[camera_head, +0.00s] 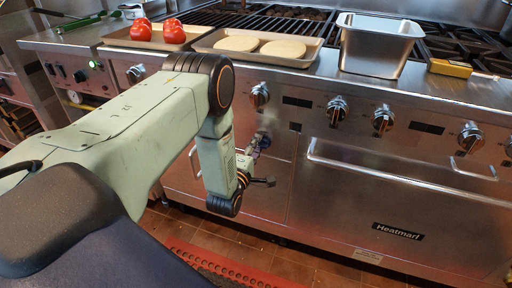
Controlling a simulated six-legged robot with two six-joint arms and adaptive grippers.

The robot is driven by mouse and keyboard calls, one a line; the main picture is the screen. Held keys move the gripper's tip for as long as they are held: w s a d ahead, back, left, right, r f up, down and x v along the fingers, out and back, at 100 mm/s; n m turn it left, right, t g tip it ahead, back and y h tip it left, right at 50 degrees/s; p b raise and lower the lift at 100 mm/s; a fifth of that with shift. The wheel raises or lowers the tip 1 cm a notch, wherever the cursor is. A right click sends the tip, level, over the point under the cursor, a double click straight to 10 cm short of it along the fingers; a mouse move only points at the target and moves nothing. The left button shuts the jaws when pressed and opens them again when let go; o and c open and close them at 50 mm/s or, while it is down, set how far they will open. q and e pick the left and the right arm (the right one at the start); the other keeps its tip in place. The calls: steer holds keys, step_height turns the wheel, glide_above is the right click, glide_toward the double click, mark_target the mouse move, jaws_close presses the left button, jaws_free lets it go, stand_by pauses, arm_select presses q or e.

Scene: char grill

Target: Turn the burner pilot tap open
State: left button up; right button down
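My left arm reaches in from the left and bends down in front of the steel range (350,225). The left gripper (250,160) is small and mostly hidden behind my own wrist, close to the front panel. I cannot tell whether its fingers are open or shut. A small metallic fitting (264,141) with a purplish tint shows just beyond the gripper, below a large knob (260,95). It may be the pilot tap, but its handle position is unclear, and I cannot tell whether the gripper touches it. My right gripper is not in view.
More burner knobs (383,120) line the front panel, above an oven door handle (400,178). A red mat (215,263) lies on the floor.

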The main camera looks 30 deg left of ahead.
arm_select(q)
steer(key=o, duration=0.4)
steer(key=shift+o, duration=0.2)
steer(key=v, duration=1.2)
